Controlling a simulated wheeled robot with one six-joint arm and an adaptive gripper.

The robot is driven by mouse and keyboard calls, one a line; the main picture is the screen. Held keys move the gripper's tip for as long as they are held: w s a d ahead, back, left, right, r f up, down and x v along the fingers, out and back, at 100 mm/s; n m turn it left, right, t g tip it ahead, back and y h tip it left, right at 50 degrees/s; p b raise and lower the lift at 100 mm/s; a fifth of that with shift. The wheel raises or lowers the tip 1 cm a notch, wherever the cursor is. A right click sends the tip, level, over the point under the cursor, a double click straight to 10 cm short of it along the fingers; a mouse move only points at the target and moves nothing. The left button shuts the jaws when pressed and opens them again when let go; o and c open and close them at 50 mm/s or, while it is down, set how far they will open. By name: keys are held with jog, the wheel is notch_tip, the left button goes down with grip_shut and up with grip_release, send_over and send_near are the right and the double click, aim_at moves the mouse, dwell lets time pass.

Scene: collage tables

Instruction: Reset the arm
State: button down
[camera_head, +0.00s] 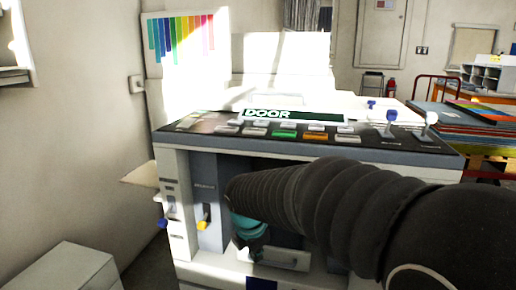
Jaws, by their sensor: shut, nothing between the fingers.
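My arm (345,205), in a black ribbed sleeve, reaches from the lower right to the middle of the head view. My gripper (250,245) is at its far end, below a teal band, in front of the open recess of a large printing machine (420,150). It is small, dark and partly hidden by the sleeve. It is shut and holds nothing. I cannot tell whether it touches the machine.
The machine's top panel has rows of buttons, a "DOOR" sign (293,116) and levers (391,121) at right. A yellow-tipped lever (203,222) is left of the recess. A pale cabinet (65,268) stands at lower left. A stacked cart (470,118) is at right.

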jog(key=s+d+r+m+t, duration=0.1)
jog(key=s+d+r+m, duration=0.1)
jog(key=s+d+m, duration=0.6)
jog(key=s+d+r+m+t+y, duration=0.1)
jog(key=s+d+r+m, duration=0.2)
jog(key=s+d+m, duration=0.5)
jog(key=s+m, duration=0.6)
jog(key=m, duration=0.3)
jog(key=shift+s+d, duration=0.15)
jog(key=shift+s, duration=0.1)
